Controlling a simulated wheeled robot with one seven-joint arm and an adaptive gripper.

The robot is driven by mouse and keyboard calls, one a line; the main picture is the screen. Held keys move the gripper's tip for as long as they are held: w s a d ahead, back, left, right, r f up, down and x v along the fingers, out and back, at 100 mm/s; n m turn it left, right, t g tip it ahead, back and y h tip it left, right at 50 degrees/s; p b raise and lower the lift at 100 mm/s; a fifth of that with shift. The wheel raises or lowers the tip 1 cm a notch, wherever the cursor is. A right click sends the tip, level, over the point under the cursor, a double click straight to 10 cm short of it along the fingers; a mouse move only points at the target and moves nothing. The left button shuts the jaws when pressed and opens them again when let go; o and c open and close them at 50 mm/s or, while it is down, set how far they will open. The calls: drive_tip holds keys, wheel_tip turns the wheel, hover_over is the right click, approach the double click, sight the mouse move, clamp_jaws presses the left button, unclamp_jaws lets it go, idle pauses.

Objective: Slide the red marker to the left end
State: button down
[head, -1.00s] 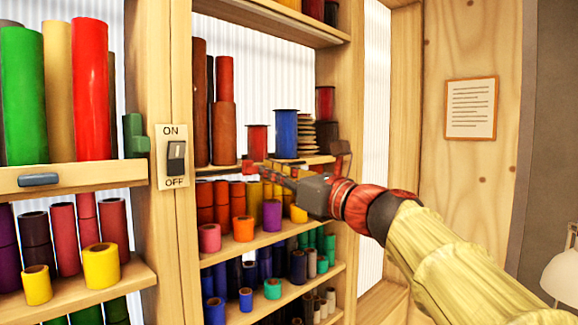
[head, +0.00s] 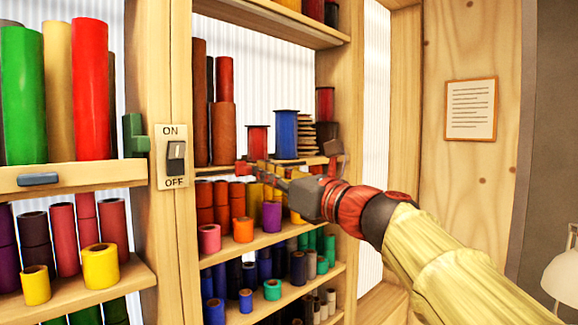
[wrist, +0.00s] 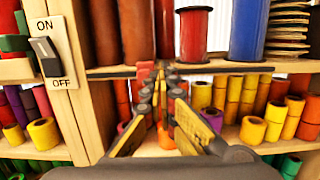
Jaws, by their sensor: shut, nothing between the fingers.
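The red marker (head: 242,168) is a small red block on the front edge of the middle shelf, below the brown rolls. In the wrist view the red marker (wrist: 145,70) sits on a dark rail, just left of and beyond my fingertips. My gripper (head: 258,167) is shut and empty, its tips close to the marker's right side; I cannot tell if they touch. It also shows in the wrist view (wrist: 160,76), where the fingers partly hide the marker's lower part. The dark rail (wrist: 108,74) runs along the shelf edge, with bare length left of the marker.
An ON/OFF switch (head: 175,158) is on the post left of the rail. A red spool (head: 257,142) and a blue spool (head: 286,134) stand on the shelf just behind. Small rolls (head: 243,229) fill the shelf below. A grey slider (head: 38,179) is on the left shelf edge.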

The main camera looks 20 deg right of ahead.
drive_tip(key=shift+s+a, duration=0.25)
drive_tip(key=shift+a, duration=0.35)
drive_tip(key=shift+s+a, duration=0.2)
drive_tip(key=shift+a, duration=0.5)
drive_tip(key=shift+s+a+b, duration=0.2)
drive_tip(key=shift+s+a, duration=0.1)
drive_tip(key=shift+a, duration=0.45)
drive_tip(key=shift+s+a+b, duration=0.15)
drive_tip(key=shift+s+a, duration=0.15)
drive_tip(key=shift+a, duration=0.65)
drive_tip(key=shift+s+a, duration=0.3)
drive_tip(key=shift+a, duration=0.3)
drive_tip(key=shift+w+d, duration=0.1)
drive_tip(key=shift+d, duration=0.05)
